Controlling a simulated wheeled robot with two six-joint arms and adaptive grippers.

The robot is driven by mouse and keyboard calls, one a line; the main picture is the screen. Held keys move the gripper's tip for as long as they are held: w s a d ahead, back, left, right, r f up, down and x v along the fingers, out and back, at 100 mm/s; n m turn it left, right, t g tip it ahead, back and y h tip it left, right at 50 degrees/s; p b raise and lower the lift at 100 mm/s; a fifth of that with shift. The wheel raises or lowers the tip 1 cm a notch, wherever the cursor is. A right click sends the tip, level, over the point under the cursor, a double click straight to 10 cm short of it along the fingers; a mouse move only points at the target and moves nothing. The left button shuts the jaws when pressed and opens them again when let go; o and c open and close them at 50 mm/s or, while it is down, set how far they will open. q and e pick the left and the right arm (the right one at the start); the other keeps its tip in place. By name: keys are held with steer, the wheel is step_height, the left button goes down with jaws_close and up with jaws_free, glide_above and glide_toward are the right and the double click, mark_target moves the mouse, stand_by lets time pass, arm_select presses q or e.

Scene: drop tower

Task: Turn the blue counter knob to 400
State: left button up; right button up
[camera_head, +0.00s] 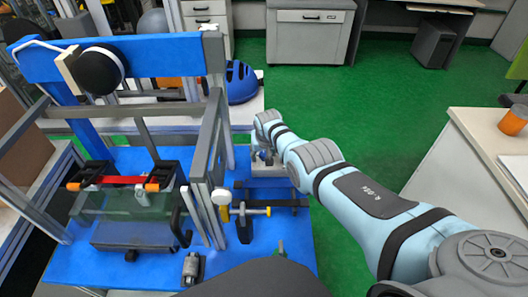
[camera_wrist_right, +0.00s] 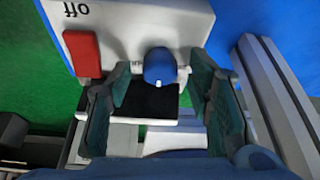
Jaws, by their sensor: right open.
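The blue counter knob (camera_wrist_right: 160,66) shows in the right wrist view, on a pale counter box (camera_wrist_right: 125,25). My right gripper (camera_wrist_right: 160,82) is open. Its two dark fingers stand to the left and right of the knob, with a visible gap on each side. No number can be read; a dark panel (camera_wrist_right: 152,100) lies below the knob in the picture. The knob cannot be made out there. My left gripper is not in view.
A red switch (camera_wrist_right: 83,53) sits left of the knob, near an upside-down "off" label. The drop tower's metal posts (camera_head: 208,150) stand left of my right arm. A blue helmet (camera_head: 240,82) lies behind. Green floor (camera_head: 340,100) is clear beyond the arm.

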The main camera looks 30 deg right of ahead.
steer(key=shift+r, duration=0.1)
steer(key=shift+s+r, duration=0.1)
steer(key=shift+r, duration=0.45)
steer(key=v, duration=0.6)
steer(key=shift+s, duration=0.25)
steer(key=shift+a, duration=0.1)
